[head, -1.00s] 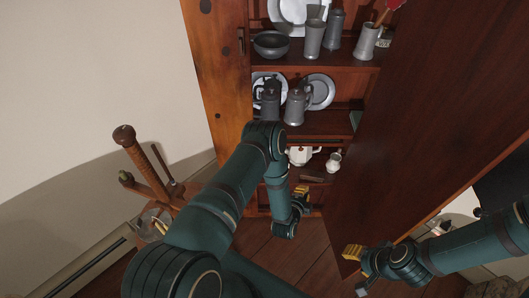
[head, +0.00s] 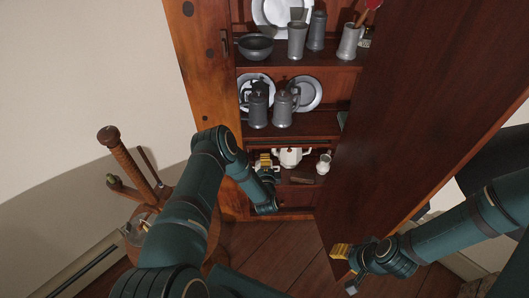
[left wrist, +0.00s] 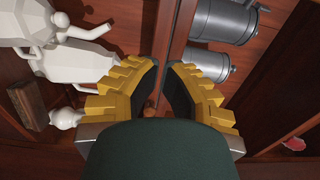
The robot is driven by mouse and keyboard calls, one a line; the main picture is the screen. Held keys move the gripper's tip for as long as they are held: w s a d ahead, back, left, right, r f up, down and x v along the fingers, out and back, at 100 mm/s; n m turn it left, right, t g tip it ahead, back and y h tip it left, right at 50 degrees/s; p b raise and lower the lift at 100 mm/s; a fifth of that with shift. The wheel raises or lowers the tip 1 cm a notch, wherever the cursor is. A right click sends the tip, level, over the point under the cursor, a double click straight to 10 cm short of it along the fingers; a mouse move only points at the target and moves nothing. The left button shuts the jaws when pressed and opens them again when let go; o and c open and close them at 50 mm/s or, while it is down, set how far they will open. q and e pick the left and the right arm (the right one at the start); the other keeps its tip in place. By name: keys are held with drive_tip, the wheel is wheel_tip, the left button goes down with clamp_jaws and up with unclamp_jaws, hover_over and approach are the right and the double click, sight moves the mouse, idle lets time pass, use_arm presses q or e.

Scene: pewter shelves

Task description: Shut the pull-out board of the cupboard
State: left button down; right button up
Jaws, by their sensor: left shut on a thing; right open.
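The cupboard (head: 196,75) stands open with shelves of pewter. Its pull-out board (left wrist: 175,40) appears as a brown strip between the tankards and the teapot in the left wrist view; how far out it stands is hard to tell. My left gripper (head: 265,162) is at the cupboard's lower opening, just left of the white teapot (head: 290,156). In the left wrist view, its yellow fingers (left wrist: 163,75) close around a small brown knob (left wrist: 150,104), partly hidden by the fingers. My right gripper (head: 345,268) is open and empty by the lower edge of the large door.
The large brown door (head: 430,100) swings out on the right. Pewter tankards (head: 284,107) and plates stand on the shelf above the teapot. A small white jug (head: 323,164) is right of the teapot. A wooden spinning-wheel-like stand (head: 128,160) is at left.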

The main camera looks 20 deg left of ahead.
sight(265, 147)
use_arm(q)
drive_tip(key=shift+b+x, duration=0.45)
drive_tip(key=shift+x, duration=1.9)
drive_tip(key=shift+b+x, duration=0.9)
drive_tip(key=shift+x, duration=0.2)
drive_tip(key=shift+w, duration=0.2)
drive_tip(key=shift+a+r, duration=0.15)
